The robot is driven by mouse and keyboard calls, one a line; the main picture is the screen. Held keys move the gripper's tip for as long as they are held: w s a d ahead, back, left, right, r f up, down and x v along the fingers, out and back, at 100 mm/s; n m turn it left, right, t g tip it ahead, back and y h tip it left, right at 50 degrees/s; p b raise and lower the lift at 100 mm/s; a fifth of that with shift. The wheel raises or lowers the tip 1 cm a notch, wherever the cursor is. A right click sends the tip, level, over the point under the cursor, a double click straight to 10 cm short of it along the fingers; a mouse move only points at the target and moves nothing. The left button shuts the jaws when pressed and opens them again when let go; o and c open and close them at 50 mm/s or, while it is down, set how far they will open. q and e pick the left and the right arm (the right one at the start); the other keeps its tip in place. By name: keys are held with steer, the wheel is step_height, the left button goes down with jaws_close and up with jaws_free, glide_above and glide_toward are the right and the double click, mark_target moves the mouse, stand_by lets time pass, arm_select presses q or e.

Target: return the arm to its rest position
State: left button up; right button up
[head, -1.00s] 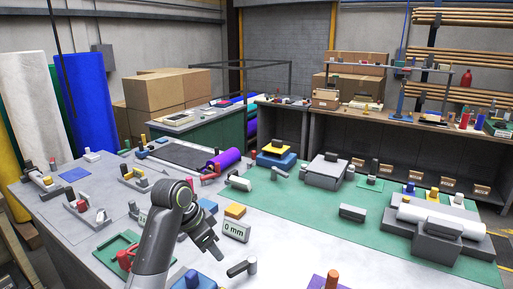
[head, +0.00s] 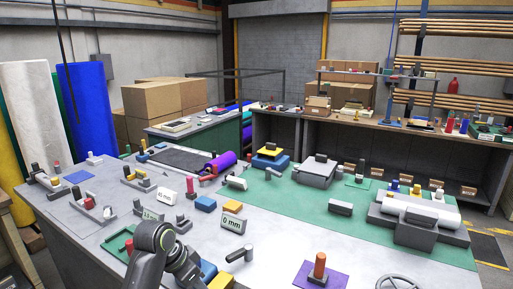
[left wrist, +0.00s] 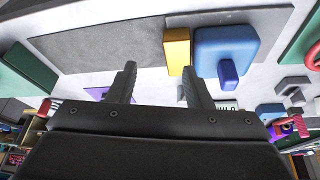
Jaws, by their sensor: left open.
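My left arm (head: 150,240) comes in from the bottom edge of the head view, bent low over the near part of the grey table (head: 270,236). Its gripper (head: 188,272) points down and right, partly cut off by the bottom edge. In the left wrist view the two dark fingers (left wrist: 160,86) are apart with nothing held between them. A yellow block (left wrist: 177,50) and a blue block (left wrist: 226,48) show beyond the fingertips, apart from them. My right gripper is in neither view.
A 0 mm sign (head: 232,223), a lever fixture (head: 242,254) and a purple mat (head: 304,276) with an orange peg (head: 319,265) are near the arm. Bare table shows right of the arm.

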arm_select(q)
steer(key=s+a+f+n+y, duration=0.1)
steer(key=s+a+f+n, duration=0.4)
steer(key=s+f, duration=0.5)
steer(key=s+a+f+n+y, duration=0.1)
steer(key=s+a, duration=0.2)
steer(key=s, duration=0.6)
steer(key=s+a+f+n+y, duration=0.15)
steer(key=s+a, duration=0.25)
steer(key=s, duration=0.4)
steer(key=s+a+f+n+y, duration=0.1)
steer(key=s+a+n+y, duration=0.15)
steer(key=s, duration=0.65)
step_height(320, 180, down, 25)
steer(key=a+h+b, duration=0.1)
steer(key=a, duration=0.1)
steer(key=s+d+f+g+b, duration=0.1)
steer(key=s+f, duration=1.4)
steer(key=f, duration=0.2)
steer(key=shift+f+m+g+h, duration=0.2)
steer(key=shift+m+g+h, duration=0.1)
steer(key=shift+g+h, duration=0.1)
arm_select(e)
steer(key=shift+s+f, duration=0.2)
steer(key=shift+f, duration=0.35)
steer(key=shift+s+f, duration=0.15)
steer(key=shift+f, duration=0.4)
